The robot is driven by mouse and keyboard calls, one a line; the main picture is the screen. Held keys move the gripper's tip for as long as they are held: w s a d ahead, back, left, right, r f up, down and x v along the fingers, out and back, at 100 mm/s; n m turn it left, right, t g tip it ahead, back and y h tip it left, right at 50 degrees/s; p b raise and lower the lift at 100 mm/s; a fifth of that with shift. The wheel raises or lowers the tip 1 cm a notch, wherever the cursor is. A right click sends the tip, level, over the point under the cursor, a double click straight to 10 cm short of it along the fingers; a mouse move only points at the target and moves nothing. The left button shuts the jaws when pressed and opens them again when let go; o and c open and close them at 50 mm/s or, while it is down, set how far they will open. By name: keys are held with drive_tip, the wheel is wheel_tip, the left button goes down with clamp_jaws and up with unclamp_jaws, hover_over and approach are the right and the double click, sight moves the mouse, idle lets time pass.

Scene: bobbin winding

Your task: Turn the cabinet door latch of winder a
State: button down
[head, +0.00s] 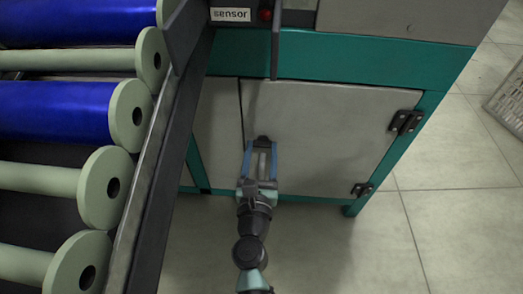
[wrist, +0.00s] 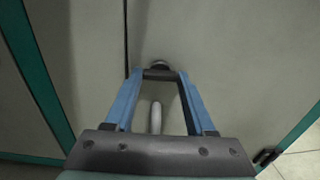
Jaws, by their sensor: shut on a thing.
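The cabinet door (head: 320,125) is a pale grey panel in a green frame, closed, with a dark seam at its left edge. My gripper (head: 262,142) is at the door's left part, close to the seam. In the wrist view its two blue fingers converge on the dark round latch (wrist: 160,64), and the gripper (wrist: 160,75) is shut on it. A pale rod-like part (wrist: 156,117) shows between the fingers; I cannot tell whether it belongs to the latch. The fingertips hide most of the latch.
Dark hinges (head: 405,121) sit on the door's right side. A rack with blue rolls (head: 60,112) and pale green flanged bobbins (head: 103,188) stands at the left, its dark rail (head: 158,170) near my arm. Tiled floor (head: 450,220) is open at the right.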

drive_tip(key=n+p, duration=0.1)
drive_tip(key=n, duration=0.3)
drive_tip(key=shift+n, duration=0.4)
drive_tip(key=n+p, duration=0.1)
drive_tip(key=n, duration=0.3)
drive_tip(key=shift+n, duration=0.3)
drive_tip(key=n+p, duration=0.1)
drive_tip(key=n, duration=0.3)
drive_tip(key=shift+n+p, duration=0.7)
drive_tip(key=shift+n, duration=1.6)
drive_tip(key=shift+c, duration=1.2)
unclamp_jaws()
